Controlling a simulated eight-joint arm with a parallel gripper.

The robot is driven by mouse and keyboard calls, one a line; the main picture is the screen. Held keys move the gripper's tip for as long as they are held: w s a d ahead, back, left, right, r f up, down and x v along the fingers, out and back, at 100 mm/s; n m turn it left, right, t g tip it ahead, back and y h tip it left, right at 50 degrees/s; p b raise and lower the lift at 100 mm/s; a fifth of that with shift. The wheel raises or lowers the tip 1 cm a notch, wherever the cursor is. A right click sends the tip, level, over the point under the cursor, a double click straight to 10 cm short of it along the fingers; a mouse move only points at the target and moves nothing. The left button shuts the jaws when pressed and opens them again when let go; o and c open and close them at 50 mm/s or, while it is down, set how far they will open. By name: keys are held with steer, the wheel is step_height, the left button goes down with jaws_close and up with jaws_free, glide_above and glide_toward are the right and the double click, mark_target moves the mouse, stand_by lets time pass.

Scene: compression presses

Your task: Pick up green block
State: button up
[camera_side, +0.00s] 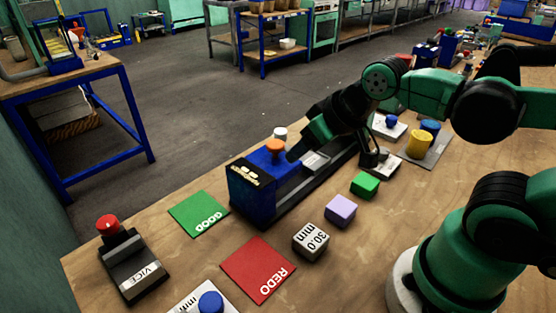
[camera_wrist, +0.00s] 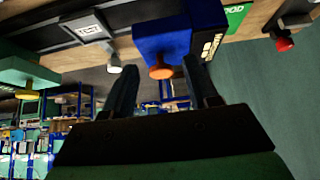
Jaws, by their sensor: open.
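The green block (camera_side: 365,184) lies on the wooden table, right of the dark press and in front of its right end. It is not visible in the wrist view. My gripper (camera_side: 294,155) hangs over the blue end of the press, near its orange knob (camera_side: 274,146), left of and behind the green block. In the wrist view my gripper (camera_wrist: 160,78) has its two dark fingers apart, with nothing held between them. The orange knob (camera_wrist: 161,72) and blue press body (camera_wrist: 163,38) show beyond the fingers.
A purple block (camera_side: 340,211) and a white block marked 30.0 mm (camera_side: 311,241) sit in front of the green one. The green GOOD mat (camera_side: 199,213), red REDO mat (camera_side: 258,269) and VICE unit (camera_side: 135,265) lie left. A yellow cylinder (camera_side: 419,144) stands behind right.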

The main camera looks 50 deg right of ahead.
steer(key=shift+o, duration=0.2)
steer(key=o, duration=0.6)
steer(key=shift+o, duration=0.2)
steer(key=g, duration=0.7)
glide_above(366, 180)
step_height(366, 180, down, 7)
steer(key=shift+w+a+r, duration=0.1)
steer(key=shift+a+r, duration=0.05)
steer(key=shift+f, duration=2.9)
